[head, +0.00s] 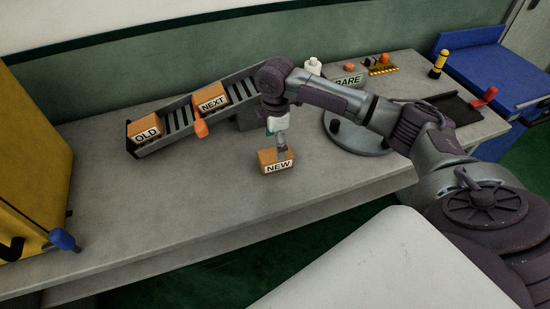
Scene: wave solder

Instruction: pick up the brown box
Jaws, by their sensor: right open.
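Three brown boxes with white labels are in the head view. The one marked NEW (277,168) sits on the grey bench. The ones marked OLD (147,132) and NEXT (212,104) sit on the sloped rack. My right gripper (281,149) points down at the top of the NEW box and hides part of it. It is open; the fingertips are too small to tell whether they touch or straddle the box. My left gripper is not in view.
An orange lever (200,127) sticks out from the rack (180,118). A round grey plate (355,142) lies right of the NEW box. A yellow cabinet (32,150) stands at the left and a blue machine (490,70) at the right. The bench (190,195) front is clear.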

